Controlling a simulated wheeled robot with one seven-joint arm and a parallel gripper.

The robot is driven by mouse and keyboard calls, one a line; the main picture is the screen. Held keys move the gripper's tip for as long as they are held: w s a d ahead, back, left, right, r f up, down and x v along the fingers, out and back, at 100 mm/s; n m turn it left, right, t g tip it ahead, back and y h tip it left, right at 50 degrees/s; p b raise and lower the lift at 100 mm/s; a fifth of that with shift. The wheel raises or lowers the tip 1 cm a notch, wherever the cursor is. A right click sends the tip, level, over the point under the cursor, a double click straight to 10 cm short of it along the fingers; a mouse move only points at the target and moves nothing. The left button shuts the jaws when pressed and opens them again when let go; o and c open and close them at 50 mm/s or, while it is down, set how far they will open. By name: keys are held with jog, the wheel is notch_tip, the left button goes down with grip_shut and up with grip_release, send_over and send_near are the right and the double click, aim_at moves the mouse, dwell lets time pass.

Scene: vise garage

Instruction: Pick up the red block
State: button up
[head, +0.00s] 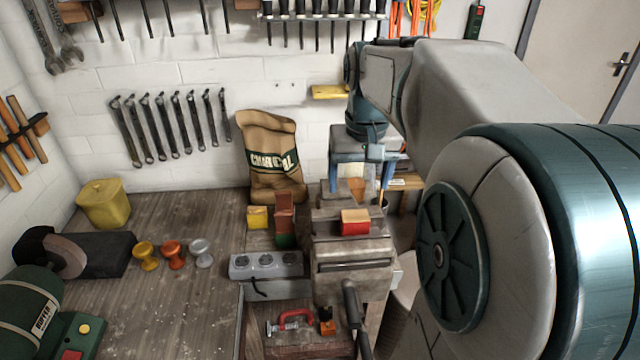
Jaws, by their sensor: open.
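A red block (355,227) with a wood-coloured top sits on the grey vise (352,252), right of the picture's middle. My gripper (359,186) points down behind the red block in the head view. Its two blue fingers are spread apart, with nothing visibly held between them. The fingertips appear apart from the red block. A wood-coloured patch shows between the fingers; I cannot tell what it belongs to.
A stacked reddish-brown and green piece (285,212) and a yellow block (258,218) stand left of the vise. A grey socket box (266,265) is in front of them. A charcoal bag (271,160) leans on the wall. The left workbench has clear room.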

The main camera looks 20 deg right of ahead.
aim_at(356, 216)
jog(key=f, duration=0.7)
jog(key=shift+w+f, duration=0.3)
jog(key=shift+f, duration=0.05)
jog(key=shift+w+d+f+p, duration=0.15)
jog(key=shift+f+p, duration=0.15)
jog(key=shift+f, duration=0.55)
jog(key=shift+w+d+f+p, duration=0.1)
jog(key=shift+f+p, duration=0.15)
jog(key=shift+f, duration=0.6)
jog(key=shift+w+d+f+p, duration=0.15)
jog(key=shift+f+p, duration=0.15)
jog(key=shift+f, duration=0.55)
jog(key=c, duration=1.1)
